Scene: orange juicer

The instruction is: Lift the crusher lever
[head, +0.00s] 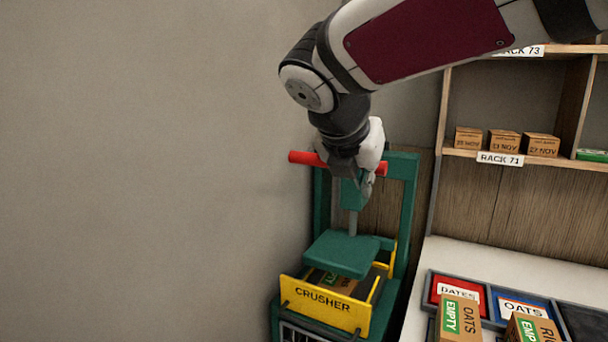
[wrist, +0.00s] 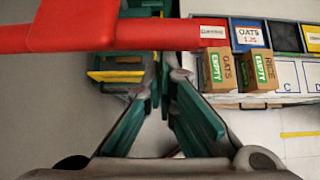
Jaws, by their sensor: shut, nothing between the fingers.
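The crusher (head: 405,195) is a teal frame standing against the wall. Its lever is a red horizontal bar (head: 303,158) at the top of the frame, and the bar also spans the top of the wrist view (wrist: 110,36). A teal press plate (head: 342,252) hangs below on a grey rod, over a yellow bin (head: 322,308) labelled CRUSHER with a brown carton inside. My gripper (head: 366,190) points down at the lever bar and hides its middle. In the wrist view the fingers (wrist: 163,78) meet, with nothing between them. Whether they touch the bar is unclear.
A white counter (head: 470,258) at the right holds coloured label trays (head: 458,290) and OATS and RICE cartons (head: 460,318). Shelves with small boxes (head: 504,142) stand behind it. A bare wall fills the left side.

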